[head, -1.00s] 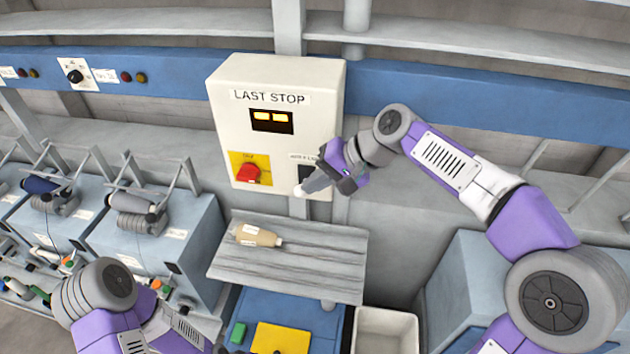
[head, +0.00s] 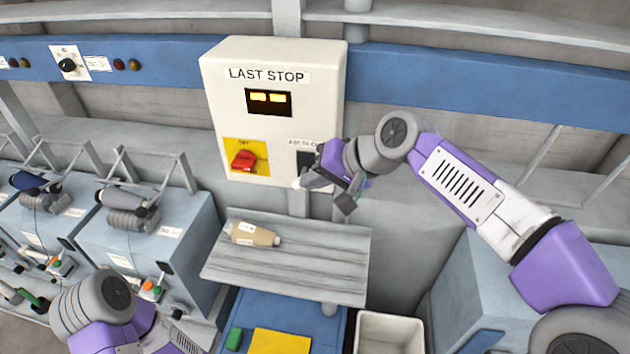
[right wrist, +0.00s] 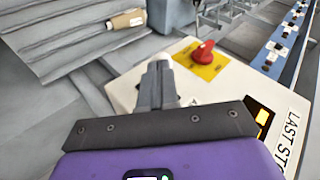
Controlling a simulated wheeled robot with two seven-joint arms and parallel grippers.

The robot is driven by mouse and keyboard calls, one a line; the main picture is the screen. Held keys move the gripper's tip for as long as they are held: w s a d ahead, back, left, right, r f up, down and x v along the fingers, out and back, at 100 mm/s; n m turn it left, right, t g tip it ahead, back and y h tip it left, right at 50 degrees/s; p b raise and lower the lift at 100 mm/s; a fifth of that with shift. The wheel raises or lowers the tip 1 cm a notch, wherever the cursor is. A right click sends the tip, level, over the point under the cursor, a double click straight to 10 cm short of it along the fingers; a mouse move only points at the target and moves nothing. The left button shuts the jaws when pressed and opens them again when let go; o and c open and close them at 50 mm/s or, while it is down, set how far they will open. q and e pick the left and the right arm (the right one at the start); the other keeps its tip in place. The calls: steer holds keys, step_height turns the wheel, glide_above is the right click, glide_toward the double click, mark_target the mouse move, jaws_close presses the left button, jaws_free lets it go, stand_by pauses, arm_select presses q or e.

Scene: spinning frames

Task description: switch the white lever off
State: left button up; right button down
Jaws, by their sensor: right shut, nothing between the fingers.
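The white control box (head: 225,110) with the LAST STOP label carries a dark slotted plate (head: 305,158) at its lower right. A small white tip (head: 297,184), which looks like the end of the white lever, shows just below that plate, at my fingertips. The rest of the lever is hidden behind my gripper. My right gripper (head: 310,182) is shut and empty, in front of the box's lower right corner. In the right wrist view its closed fingers (right wrist: 157,80) cover that part of the box, and contact cannot be told. My left gripper is not in view; only its arm shows.
A red knob (head: 243,161) on a yellow plate sits left of the lever; it also shows in the right wrist view (right wrist: 203,52). A grey shelf (head: 325,255) with a tan bottle (head: 255,234) lies below. A white bin (head: 388,330) stands lower right.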

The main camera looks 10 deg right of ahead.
arm_select(q)
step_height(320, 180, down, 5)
steer(key=b, duration=0.3)
arm_select(e)
steer(key=shift+s+a+f+n+t+h, duration=0.1)
steer(key=shift+f+n+t+h, duration=0.1)
steer(key=shift+f+t, duration=0.25)
steer(key=shift+s+f+n+t+h, duration=0.1)
steer(key=shift+f+n+t, duration=0.15)
steer(key=shift+t, duration=0.2)
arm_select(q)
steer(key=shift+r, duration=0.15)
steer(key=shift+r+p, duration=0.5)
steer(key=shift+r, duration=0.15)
arm_select(e)
steer(key=shift+r, duration=0.75)
